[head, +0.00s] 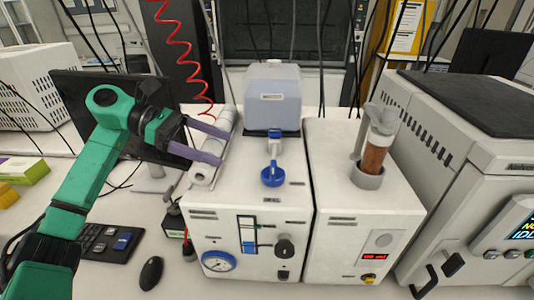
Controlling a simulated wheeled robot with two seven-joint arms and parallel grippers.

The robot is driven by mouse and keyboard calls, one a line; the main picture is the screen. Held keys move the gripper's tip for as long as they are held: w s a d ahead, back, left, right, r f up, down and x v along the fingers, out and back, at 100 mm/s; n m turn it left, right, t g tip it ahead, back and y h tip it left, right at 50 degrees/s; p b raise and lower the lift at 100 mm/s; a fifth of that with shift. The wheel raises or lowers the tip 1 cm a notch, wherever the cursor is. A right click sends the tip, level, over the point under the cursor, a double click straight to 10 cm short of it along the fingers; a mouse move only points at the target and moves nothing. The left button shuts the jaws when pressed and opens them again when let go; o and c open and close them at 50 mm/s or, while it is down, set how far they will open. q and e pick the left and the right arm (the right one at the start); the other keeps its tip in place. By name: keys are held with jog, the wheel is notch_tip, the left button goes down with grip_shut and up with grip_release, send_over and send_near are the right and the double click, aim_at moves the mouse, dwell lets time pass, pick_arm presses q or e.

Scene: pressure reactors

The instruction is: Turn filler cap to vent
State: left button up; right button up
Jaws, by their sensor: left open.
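A blue round cap with an upright blue handle (273,177) sits on top of the left white reactor box (220,197). A second blue fitting (274,134) is behind it, at the foot of a translucent tank (272,97). I cannot tell for sure which of the two is the filler cap; no vent mark is readable. My left gripper (226,149), with purple fingers on a green arm, is open and empty. It reaches in from the left, over the box's left edge, with its fingers pointing right toward the blue parts and apart from them. My right gripper is not in view.
A second white box (360,215) with an orange-brown column (376,150) stands right, beside a large grey machine (460,140). A monitor (100,100), keypad (109,242) and mouse (151,272) are left.

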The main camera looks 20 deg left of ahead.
aim_at(266, 173)
pick_arm(q)
jog(key=d, duration=0.1)
jog(key=d+p, duration=0.1)
jog(key=d, duration=0.1)
jog(key=d+p, duration=0.1)
jog(key=shift+s+d+f, duration=0.1)
jog(key=shift+d+f, duration=0.25)
jog(key=w+d+f+p, duration=0.2)
jog(key=d, duration=0.1)
jog(key=shift+w+d+f+p, duration=0.1)
jog(key=shift+w+d+p, duration=0.05)
jog(key=shift+d+p, duration=0.15)
jog(key=shift+w+d+f+p, duration=0.25)
jog(key=shift+d+f, duration=0.1)
jog(key=shift+d, duration=0.15)
jog(key=shift+w+d+f+p, duration=0.25)
jog(key=shift+d+f, duration=0.1)
jog(key=shift+d, duration=0.1)
jog(key=shift+s+d+f, duration=0.1)
jog(key=shift+d, duration=0.1)
jog(key=shift+s, duration=0.25)
jog(key=c, duration=0.3)
jog(key=shift+w+f, duration=0.1)
jog(key=shift+w, duration=0.1)
jog(key=c, duration=1)
jog(key=shift+c, duration=0.4)
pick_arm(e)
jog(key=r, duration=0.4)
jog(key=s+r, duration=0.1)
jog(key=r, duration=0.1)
